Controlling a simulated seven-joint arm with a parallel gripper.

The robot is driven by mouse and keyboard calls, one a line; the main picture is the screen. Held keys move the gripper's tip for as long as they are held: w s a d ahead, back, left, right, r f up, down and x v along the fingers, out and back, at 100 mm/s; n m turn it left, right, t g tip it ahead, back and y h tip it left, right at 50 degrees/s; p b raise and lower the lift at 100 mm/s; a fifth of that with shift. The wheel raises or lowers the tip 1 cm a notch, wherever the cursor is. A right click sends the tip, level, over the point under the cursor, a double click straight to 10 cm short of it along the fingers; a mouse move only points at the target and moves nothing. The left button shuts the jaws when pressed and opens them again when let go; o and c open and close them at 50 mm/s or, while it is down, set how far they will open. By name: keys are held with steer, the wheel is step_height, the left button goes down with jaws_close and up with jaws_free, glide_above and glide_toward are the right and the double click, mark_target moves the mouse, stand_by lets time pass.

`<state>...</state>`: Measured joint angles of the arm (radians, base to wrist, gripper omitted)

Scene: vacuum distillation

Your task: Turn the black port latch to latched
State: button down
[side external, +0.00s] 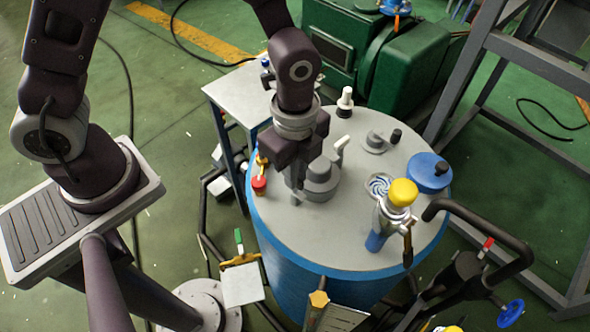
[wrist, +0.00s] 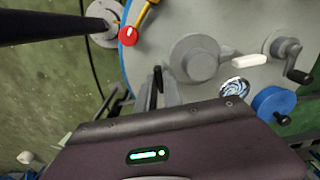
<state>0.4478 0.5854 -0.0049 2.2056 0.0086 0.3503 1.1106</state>
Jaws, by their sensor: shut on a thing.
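My gripper (side external: 297,190) points down over the blue vessel's pale lid, right beside a round grey port (side external: 322,183). In the wrist view, its fingers (wrist: 160,92) are closed around a slim black bar, the black port latch (wrist: 158,77), at the left of the round grey port (wrist: 194,60). The latch stands nearly upright in that picture, its upper end showing between the fingertips. Its lower part is hidden by the fingers, and I cannot tell its exact turn angle. In the side external view, the latch is hidden by my gripper.
A white handle (side external: 341,144) sticks out by the port. A red knob (side external: 259,184) is close on the left. Farther right are a grey port with a black knob (side external: 396,136), a blue cap (side external: 427,173) and a yellow-topped fitting (side external: 403,193). Bare lid lies in front.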

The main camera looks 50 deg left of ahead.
steer(key=shift+n, duration=0.3)
steer(key=n, duration=0.3)
steer(key=shift+n, duration=0.4)
steer(key=n, duration=0.4)
steer(key=shift+n, duration=0.3)
steer(key=n, duration=0.4)
steer(key=shift+n, duration=2.4)
steer(key=c, duration=1.5)
jaws_free()
